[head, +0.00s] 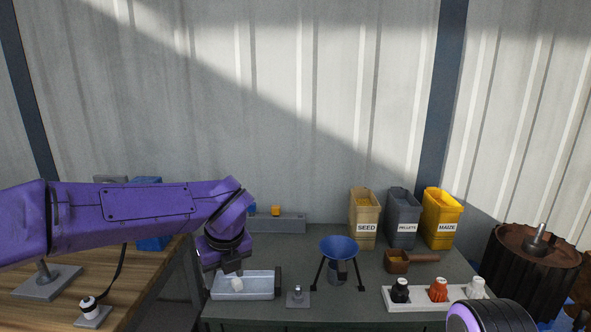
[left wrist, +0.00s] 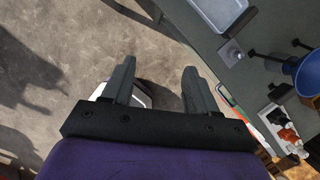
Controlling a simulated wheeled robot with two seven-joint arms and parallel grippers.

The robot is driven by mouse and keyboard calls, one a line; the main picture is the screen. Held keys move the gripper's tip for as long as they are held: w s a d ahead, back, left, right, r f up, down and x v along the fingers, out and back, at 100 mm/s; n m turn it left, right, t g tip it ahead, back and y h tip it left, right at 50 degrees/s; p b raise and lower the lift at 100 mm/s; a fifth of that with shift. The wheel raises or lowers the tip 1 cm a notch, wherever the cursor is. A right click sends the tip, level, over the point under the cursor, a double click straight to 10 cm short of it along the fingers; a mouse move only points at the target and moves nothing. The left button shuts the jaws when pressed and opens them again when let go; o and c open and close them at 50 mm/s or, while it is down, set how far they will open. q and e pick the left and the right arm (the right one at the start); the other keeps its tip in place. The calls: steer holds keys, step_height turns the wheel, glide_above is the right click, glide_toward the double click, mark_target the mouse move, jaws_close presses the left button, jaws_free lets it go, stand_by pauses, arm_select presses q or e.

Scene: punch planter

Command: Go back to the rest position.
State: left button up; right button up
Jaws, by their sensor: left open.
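My left gripper (head: 233,268) hangs at the end of the purple arm, in front of the grey tray (head: 245,291) in the head view. In the left wrist view its two dark fingers (left wrist: 158,84) are apart, with nothing between them but bare floor and part of a white shape behind. That view puts it over the floor beside the table edge, with the tray (left wrist: 215,12) up to the right. My right gripper is not in view; a black and purple part of my own shows at the bottom right of the head view.
The green-grey table (head: 330,312) holds a blue funnel (head: 339,246) on a dark stand, a brown scoop (head: 398,260), a white rack (head: 420,305) with three bottles, and SEED (head: 364,220), PELLETS (head: 402,217) and MAIZE (head: 441,217) bins. A wooden bench (head: 140,285) stands left.

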arm_select(q)
steer(key=w+a+f+m+t+y, duration=0.35)
steer(key=a+m, duration=0.25)
steer(key=m, duration=0.3)
steer(key=s+a+f+m+t+y, duration=0.1)
steer(key=s+a+f+m, duration=0.1)
steer(key=f+m, duration=0.45)
steer(key=s+a+f+m+t+y, duration=0.1)
steer(key=s+a+f+m, duration=0.1)
steer(key=f+m, duration=0.4)
steer(key=s+a+f+m+g+h+p, duration=0.1)
steer(key=s+a+f+m+g+h, duration=0.2)
steer(key=s+f+m, duration=1.1)
steer(key=s+f, duration=0.2)
steer(key=s, duration=0.4)
steer(key=s+a+f+g, duration=0.1)
steer(key=s+f, duration=0.2)
steer(key=s, duration=0.3)
steer(key=s+a+f+g+h, duration=0.1)
steer(key=s+f, duration=0.1)
steer(key=s, duration=0.5)
steer(key=shift+a+f, duration=0.25)
steer(key=shift+f, duration=0.15)
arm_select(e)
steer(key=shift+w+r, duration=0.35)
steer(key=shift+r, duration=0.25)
